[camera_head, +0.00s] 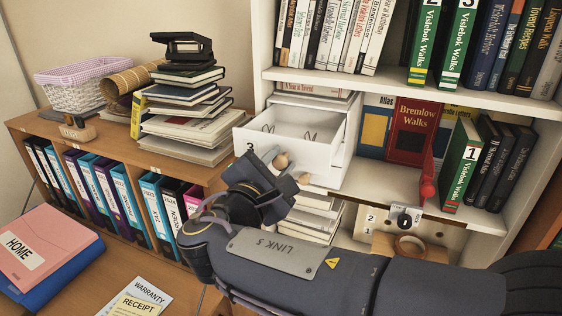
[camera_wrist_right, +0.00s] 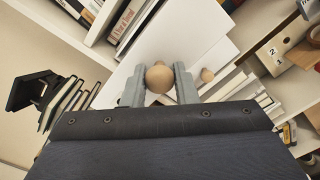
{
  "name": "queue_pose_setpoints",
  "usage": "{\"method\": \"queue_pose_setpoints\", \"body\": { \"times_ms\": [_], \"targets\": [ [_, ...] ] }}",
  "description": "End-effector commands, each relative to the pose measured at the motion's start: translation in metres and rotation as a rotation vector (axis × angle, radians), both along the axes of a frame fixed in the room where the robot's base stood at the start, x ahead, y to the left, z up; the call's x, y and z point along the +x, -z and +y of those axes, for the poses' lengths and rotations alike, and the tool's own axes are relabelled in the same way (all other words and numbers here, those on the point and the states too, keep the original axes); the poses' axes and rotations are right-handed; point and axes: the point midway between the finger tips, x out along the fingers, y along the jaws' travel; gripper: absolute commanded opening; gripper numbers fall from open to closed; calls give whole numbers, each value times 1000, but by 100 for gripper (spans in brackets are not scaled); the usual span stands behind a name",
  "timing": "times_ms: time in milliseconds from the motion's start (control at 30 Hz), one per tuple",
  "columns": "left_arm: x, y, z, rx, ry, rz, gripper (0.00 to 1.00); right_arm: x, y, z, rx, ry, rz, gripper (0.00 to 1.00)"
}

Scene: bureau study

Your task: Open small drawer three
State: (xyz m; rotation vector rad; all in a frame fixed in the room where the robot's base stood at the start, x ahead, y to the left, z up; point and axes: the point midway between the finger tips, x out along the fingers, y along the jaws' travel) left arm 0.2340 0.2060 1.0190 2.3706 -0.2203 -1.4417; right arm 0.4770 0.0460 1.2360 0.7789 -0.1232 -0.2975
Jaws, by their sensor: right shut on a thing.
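Small drawer three (camera_head: 245,135) is a white drawer in the shelf unit, marked with a black 3 on its front. It stands pulled out, with its inside showing from above. My right gripper (camera_head: 279,163) is at the drawer's front and is shut on its round wooden knob. In the right wrist view the knob (camera_wrist_right: 158,77) sits between the two grey fingers. A second wooden knob (camera_head: 303,178) shows to the right and below, on a front beneath; it also shows in the wrist view (camera_wrist_right: 207,74). My gripper and arm hide part of the drawer front. My left gripper is not in view.
Stacked books (camera_head: 190,125) stand left of the drawer on the low wooden cabinet. A red book (camera_head: 408,128) and a red object (camera_head: 428,182) stand on the shelf to the right.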

Motion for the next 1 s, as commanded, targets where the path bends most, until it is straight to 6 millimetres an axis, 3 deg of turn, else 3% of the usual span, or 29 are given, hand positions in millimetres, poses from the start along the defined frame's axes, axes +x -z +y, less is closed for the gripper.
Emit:
{"method": "queue_pose_setpoints", "body": {
  "times_ms": [167,200,367,700,1000],
  "targets": [
    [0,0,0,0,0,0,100,0,0,0,-1,1,1,0],
    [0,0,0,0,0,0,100,0,0,0,-1,1,0,27],
    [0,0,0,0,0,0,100,0,0,0,-1,1,0,48],
    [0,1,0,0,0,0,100,-4,0,1,0,0,0,48],
    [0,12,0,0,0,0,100,-49,2,17,0,-4,-1,48]
  ]
}}
